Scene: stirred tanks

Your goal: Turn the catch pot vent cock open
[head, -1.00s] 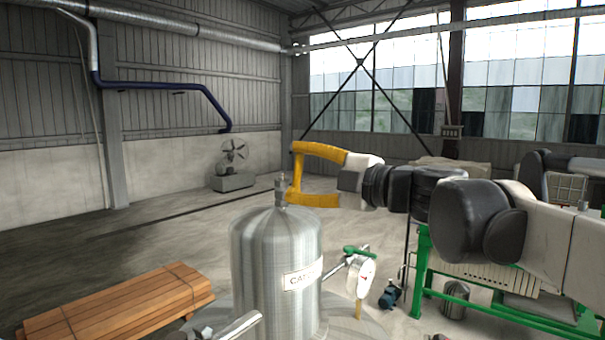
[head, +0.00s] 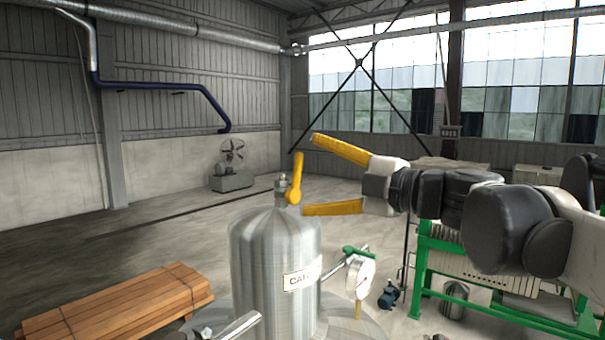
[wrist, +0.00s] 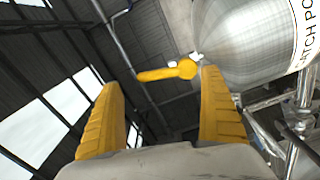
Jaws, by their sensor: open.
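The catch pot (head: 275,262) is a steel cylinder with a domed top and a label. Its vent cock (head: 281,187) stands on top, with a yellow lever (head: 296,178) pointing upward. The lever (wrist: 160,74) also shows in the wrist view, ahead of the space between my fingers, with its round hub near the pot. My gripper (head: 310,174) has two yellow fingers spread wide and empty. It is just right of the lever, one fingertip higher and the other low near the lever's hub. Whether the low fingertip touches the hub I cannot tell.
A gauge (head: 361,276) and a green-handled valve (head: 357,252) stand right of the pot. A green-framed machine (head: 430,262) stands behind my arm. A timber stack (head: 115,305) lies at the lower left. The floor behind the pot is open.

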